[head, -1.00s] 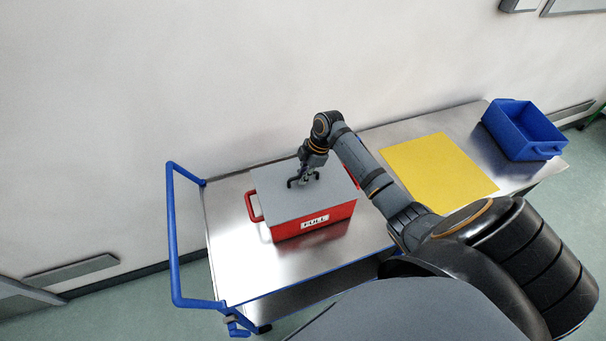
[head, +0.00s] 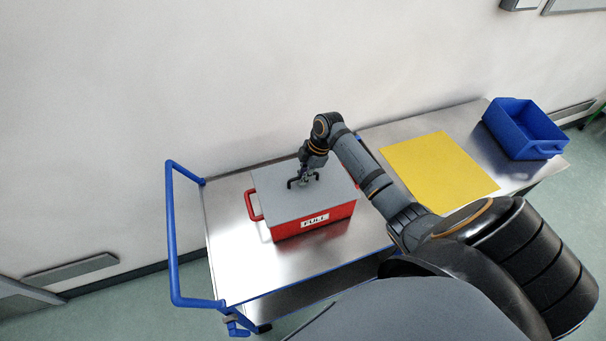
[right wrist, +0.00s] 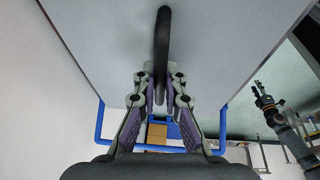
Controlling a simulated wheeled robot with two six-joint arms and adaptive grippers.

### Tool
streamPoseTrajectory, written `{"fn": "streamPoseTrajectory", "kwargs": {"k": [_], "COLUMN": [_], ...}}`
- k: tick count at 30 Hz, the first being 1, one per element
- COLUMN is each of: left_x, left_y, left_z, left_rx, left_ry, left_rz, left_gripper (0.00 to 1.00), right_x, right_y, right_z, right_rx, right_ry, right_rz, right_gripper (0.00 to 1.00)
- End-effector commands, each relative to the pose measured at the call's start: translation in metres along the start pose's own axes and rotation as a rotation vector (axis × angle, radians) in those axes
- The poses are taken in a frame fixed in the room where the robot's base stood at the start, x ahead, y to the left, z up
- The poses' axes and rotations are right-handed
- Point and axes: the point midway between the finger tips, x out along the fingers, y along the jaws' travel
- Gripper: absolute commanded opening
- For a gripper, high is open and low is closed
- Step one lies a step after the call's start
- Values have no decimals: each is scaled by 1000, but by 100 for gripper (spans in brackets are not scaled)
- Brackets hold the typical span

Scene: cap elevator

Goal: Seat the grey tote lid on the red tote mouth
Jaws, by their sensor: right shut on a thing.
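The grey tote lid (head: 285,204) lies flat over the mouth of the red tote (head: 285,231), covering it. From here I cannot tell whether the lid rests fully on the rim or sits slightly above it. My right gripper (head: 303,182) points down at the middle of the lid and is shut on its dark bar handle. In the right wrist view, the dark handle (right wrist: 163,45) runs between the fingers, with the pale lid (right wrist: 100,40) filling the top. An arm with a small gripper (right wrist: 266,98), apparently my left, shows at the right there; its jaws are too small to read.
The red tote stands on a steel trolley top (head: 234,270) with a blue push rail (head: 171,235) at left. A yellow mat (head: 440,172) and a blue bin (head: 525,130) are to the right. A wall runs behind. Bare steel lies in front of the tote.

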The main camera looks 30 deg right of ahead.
Motion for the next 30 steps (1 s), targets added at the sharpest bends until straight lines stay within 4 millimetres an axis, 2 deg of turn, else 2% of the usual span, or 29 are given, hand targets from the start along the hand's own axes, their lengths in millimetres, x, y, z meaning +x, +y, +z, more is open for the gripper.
{"fn": "streamPoseTrajectory", "kwargs": {"k": [3, 4, 9, 17, 20, 23, 30], "left_x": [0, 0, 0, 0, 0, 0, 0], "left_y": [0, 0, 0, -2, -2, -2, -1], "left_z": [0, 0, 1, 2, 2, 2, 1], "left_rx": [0, 0, 0, 1, 1, 1, 0], "left_ry": [-1, -1, -1, -2, -2, -2, -1], "left_rz": [0, 0, 0, -2, -3, -2, -1], "left_gripper": [41, 41, 41, 41, 41, 41, 41], "right_x": [0, 0, 0, 0, -6, -22, -81], "right_y": [0, 0, 0, 0, 0, 1, 1], "right_z": [0, 0, 0, 0, 1, 1, 2], "right_rx": [0, 0, 0, 1, 1, -1, -1], "right_ry": [0, 0, 0, 0, -1, -3, -4], "right_rz": [1, 1, 0, -1, 1, 4, 4], "right_gripper": [0, 13, 36, 36, 36, 36, 36]}}
